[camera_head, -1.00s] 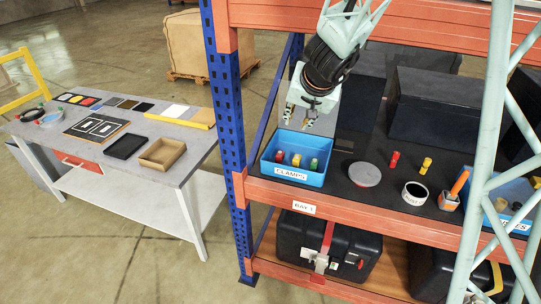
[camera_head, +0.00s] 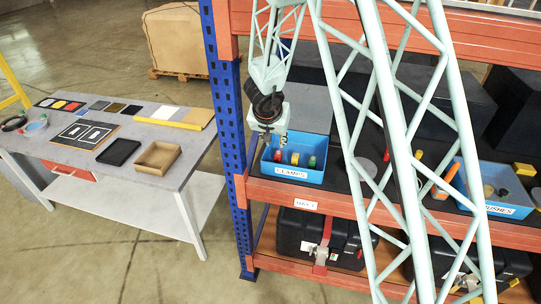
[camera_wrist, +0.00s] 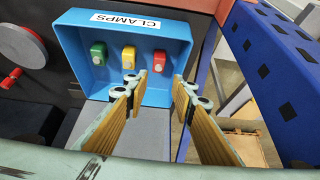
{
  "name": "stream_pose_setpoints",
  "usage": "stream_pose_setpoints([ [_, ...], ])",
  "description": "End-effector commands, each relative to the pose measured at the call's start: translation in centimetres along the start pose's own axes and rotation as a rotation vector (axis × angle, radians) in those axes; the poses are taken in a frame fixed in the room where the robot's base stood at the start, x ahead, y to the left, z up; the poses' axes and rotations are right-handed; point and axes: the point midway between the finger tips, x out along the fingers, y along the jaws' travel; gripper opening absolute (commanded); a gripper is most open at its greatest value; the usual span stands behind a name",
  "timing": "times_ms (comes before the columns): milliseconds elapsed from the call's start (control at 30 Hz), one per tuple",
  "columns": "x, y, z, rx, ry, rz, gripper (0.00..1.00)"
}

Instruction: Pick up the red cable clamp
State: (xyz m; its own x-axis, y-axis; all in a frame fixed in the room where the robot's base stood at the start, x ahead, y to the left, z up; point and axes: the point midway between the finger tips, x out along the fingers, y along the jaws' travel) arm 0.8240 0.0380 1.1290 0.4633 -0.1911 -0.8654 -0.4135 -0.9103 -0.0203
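The red cable clamp (camera_head: 278,155) stands in the blue bin labelled CLAMPS (camera_head: 294,174) on the rack shelf. It is the leftmost of three clamps in the head view, beside the yellow clamp (camera_head: 295,158) and the green clamp (camera_head: 312,161). In the wrist view the red clamp (camera_wrist: 161,61) is on the right of the row, and its lower part lies in line with the gap between my fingertips. My gripper (camera_wrist: 159,82) is open and empty. In the head view my gripper (camera_head: 275,137) hangs at the bin's left side, apart from the clamp.
A grey round lid (camera_wrist: 20,46) lies beside the bin. The blue rack upright (camera_wrist: 288,85) stands close to my right finger in the wrist view. A second blue bin (camera_head: 500,207) is farther right. A table (camera_head: 172,170) with trays stands left.

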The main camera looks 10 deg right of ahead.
Motion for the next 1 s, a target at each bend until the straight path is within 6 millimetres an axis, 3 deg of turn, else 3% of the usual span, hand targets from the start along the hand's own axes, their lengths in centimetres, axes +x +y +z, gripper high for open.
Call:
stream_pose_setpoints([
  [667, 1.3, 0.5, 0.4, 0.003, -0.004, 0.026, 0.24],
  [1000, 4.6, 0.6, 0.5, 0.003, -0.005, 0.027, 0.24],
])
